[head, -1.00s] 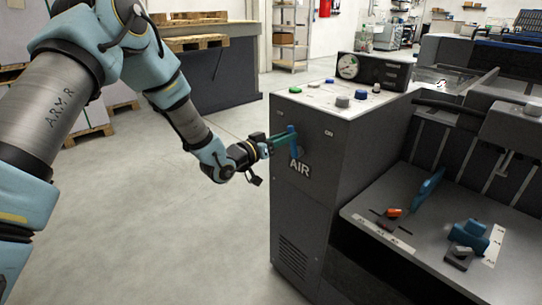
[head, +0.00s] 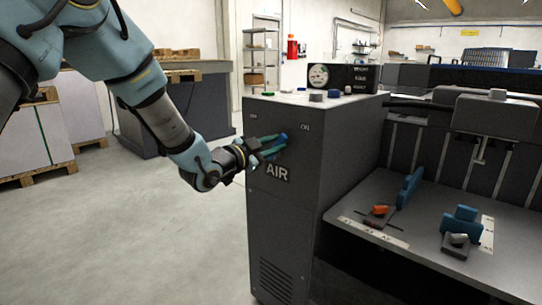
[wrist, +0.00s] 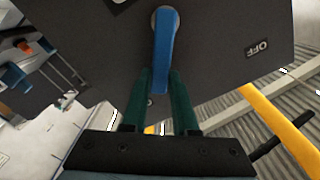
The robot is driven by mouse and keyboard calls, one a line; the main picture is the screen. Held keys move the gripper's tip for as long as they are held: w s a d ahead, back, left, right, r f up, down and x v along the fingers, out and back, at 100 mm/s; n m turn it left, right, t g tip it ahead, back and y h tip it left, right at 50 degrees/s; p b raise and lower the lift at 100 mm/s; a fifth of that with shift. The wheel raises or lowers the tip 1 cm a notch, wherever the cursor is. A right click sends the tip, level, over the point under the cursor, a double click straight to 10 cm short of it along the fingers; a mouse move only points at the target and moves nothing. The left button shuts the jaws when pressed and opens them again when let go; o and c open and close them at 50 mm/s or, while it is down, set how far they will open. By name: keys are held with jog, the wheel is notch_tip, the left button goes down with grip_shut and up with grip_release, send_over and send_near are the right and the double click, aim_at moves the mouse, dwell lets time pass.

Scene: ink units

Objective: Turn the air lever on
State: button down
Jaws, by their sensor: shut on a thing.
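The blue air lever (head: 283,138) is on the upper front of the dark grey cabinet (head: 318,170), above the white AIR label (head: 277,172). In the wrist view the lever (wrist: 164,45) runs from its round pivot down between the two green fingers. My gripper (head: 269,149) comes in from the left and is shut on the lever; it also shows in the wrist view (wrist: 160,84). An ON label (head: 305,127) is at the upper right of the lever. An OFF label (wrist: 257,47) shows upside down in the wrist view. The fingers partly hide the lever in the head view.
The cabinet top carries a gauge (head: 318,75) and several buttons. Pallets (head: 40,179) stand at the far left. The floor left of the cabinet is clear.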

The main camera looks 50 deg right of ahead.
jog(key=shift+s+f+m+b, duration=0.4)
jog(key=shift+m+b, duration=0.5)
jog(key=shift+b, duration=0.15)
jog(key=c, duration=0.7)
grip_release()
jog(key=a, duration=1.1)
jog(key=shift+w, duration=0.35)
